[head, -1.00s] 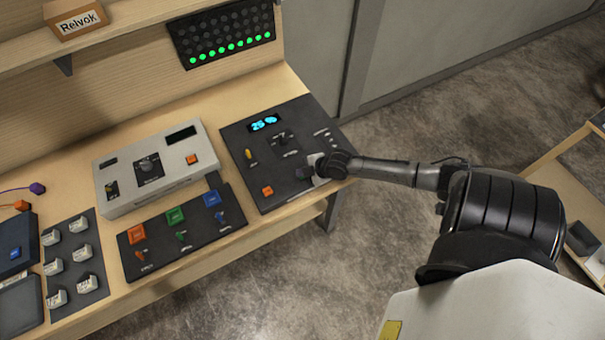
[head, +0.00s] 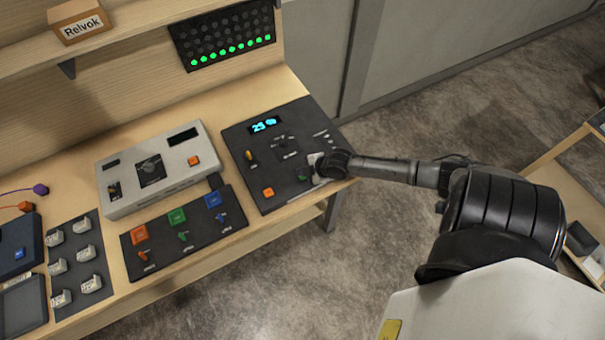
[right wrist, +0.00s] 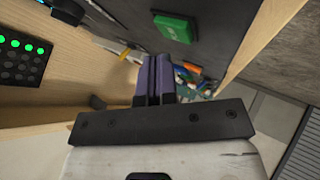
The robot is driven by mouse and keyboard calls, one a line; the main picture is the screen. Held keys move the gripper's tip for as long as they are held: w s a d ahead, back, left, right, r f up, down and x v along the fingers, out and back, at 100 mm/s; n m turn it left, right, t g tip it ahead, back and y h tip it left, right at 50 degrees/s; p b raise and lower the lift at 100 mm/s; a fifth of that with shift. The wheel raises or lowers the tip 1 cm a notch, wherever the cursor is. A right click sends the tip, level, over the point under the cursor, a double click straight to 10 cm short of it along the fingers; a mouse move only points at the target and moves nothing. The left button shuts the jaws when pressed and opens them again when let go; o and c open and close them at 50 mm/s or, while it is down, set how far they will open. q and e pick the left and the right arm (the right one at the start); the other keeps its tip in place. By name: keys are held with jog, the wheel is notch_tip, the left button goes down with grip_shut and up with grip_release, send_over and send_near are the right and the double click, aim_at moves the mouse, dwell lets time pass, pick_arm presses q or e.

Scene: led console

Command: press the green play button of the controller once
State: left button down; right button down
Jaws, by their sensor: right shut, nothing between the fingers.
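The controller is a dark panel (head: 238,143) on the right end of the bench, with a lit blue display (head: 264,125), a knob, a yellow lever and an orange button. Its green play button (head: 303,178) shows partly beside my right gripper (head: 311,167). In the right wrist view the green button (right wrist: 175,27) stands on the dark panel beyond the fingertips (right wrist: 154,62), slightly to their right, with a visible gap in the picture. The right fingers are closed together and empty. My left gripper is not in view.
A grey box (head: 160,168) with a dial and a dark panel (head: 184,236) with orange, green and blue buttons sit left of the controller. An LED board (head: 224,35) with a green lit row hangs behind. Open floor lies right of the bench.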

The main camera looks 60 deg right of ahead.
jog(key=shift+r, duration=0.2)
notch_tip(320, 180, up, 5)
jog(key=p, duration=0.5)
jog(key=shift+f, duration=0.15)
dwell(0.6)
